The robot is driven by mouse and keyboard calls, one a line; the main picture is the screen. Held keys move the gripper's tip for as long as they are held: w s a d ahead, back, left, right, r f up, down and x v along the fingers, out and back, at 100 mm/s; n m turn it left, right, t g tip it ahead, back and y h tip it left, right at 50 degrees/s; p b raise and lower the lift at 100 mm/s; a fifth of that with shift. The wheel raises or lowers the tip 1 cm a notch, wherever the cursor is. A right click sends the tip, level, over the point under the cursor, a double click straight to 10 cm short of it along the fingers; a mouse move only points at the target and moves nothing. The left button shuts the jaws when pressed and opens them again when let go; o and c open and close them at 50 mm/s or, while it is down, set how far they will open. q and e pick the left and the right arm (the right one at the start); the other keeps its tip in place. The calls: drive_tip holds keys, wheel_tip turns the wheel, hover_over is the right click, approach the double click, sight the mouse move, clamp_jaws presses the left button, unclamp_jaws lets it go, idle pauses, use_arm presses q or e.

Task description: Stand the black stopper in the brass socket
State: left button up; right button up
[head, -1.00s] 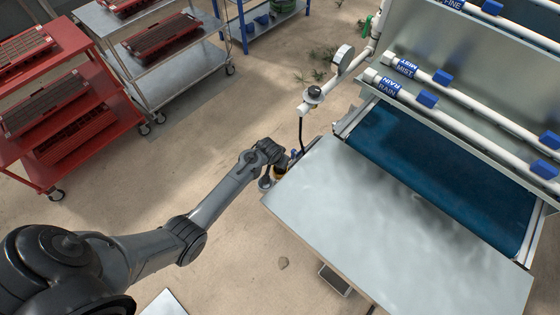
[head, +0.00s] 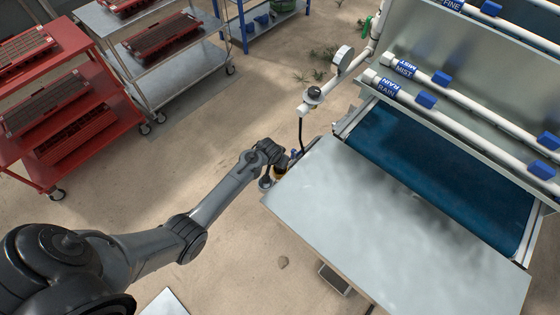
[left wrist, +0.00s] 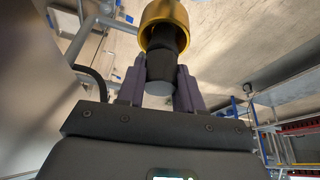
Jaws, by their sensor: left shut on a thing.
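The black stopper (left wrist: 163,64) is between the two dark fingers of my left gripper (left wrist: 160,88) in the left wrist view. The gripper is shut on it. The brass socket (left wrist: 164,13) is a gold-coloured ring at the top of that view. The stopper's far end overlaps the ring's opening; I cannot tell how deep it sits. In the head view, my left gripper (head: 283,163) is at the left corner of the metal table, with the brass socket (head: 279,174) showing small beside it. The stopper is too small to make out there. My right gripper is in neither view.
The grey metal table (head: 390,225) lies right of the gripper, with a blue belt (head: 440,170) behind it. A white pipe with a gauge (head: 343,55) rises behind the gripper. A red rack (head: 60,120) and steel cart (head: 185,75) stand left. Open floor lies between.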

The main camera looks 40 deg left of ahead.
use_arm(q)
drive_tip(key=shift+f+b, duration=0.4)
drive_tip(key=shift+f, duration=0.2)
drive_tip(key=o, duration=0.8)
drive_tip(key=shift+c, duration=0.2)
drive_tip(key=shift+s+r+p, duration=0.2)
drive_tip(key=shift+r+p, duration=0.45)
drive_tip(key=shift+p, duration=0.3)
drive_tip(key=p+v, duration=0.9)
drive_tip(key=p, duration=0.3)
drive_tip(key=shift+s+r+p, duration=0.15)
drive_tip(key=shift+r+p, duration=0.15)
drive_tip(key=shift+d, duration=0.1)
